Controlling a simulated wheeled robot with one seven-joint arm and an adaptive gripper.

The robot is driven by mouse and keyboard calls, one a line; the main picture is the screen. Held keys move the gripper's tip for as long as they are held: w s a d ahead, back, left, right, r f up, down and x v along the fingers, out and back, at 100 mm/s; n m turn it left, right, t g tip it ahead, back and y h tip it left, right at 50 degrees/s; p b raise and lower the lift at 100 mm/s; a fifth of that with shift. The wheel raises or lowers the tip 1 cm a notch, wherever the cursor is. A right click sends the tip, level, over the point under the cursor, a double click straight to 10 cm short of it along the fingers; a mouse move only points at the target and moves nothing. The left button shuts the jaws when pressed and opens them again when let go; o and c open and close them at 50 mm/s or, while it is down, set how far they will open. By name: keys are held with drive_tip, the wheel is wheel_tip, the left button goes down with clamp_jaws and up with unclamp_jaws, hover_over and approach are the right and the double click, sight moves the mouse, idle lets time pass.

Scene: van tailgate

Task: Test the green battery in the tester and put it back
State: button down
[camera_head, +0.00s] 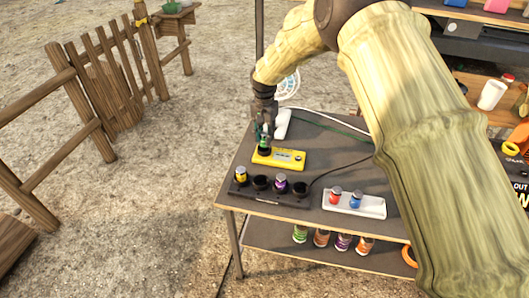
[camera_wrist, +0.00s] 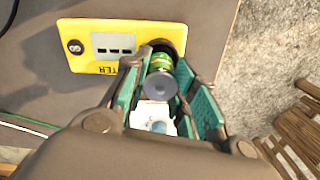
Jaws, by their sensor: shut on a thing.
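My gripper (camera_wrist: 158,88) is shut on the green battery (camera_wrist: 161,63), with a finger on either side of it. In the head view the green battery (camera_head: 264,150) is upright under my gripper (camera_head: 264,133), at the left end of the yellow tester (camera_head: 287,158). In the wrist view the yellow tester (camera_wrist: 87,47) shows a display with dashes, and the battery is over its round socket end. I cannot tell whether the battery is fully seated. A black holder (camera_head: 240,189) in front has a yellow battery (camera_head: 241,174) and a purple battery (camera_head: 281,183); two of its cups look empty.
A white tray (camera_head: 371,206) with a red and a blue battery stands right of the holder. A white power strip (camera_head: 283,122) and cables lie behind the tester. The lower shelf (camera_head: 300,247) holds several jars. A wooden fence (camera_head: 90,90) stands to the left.

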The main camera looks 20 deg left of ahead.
drive_tip(key=shift+f+b, duration=0.6)
drive_tip(key=shift+f, duration=0.9)
drive_tip(key=c, duration=1.1)
unclamp_jaws()
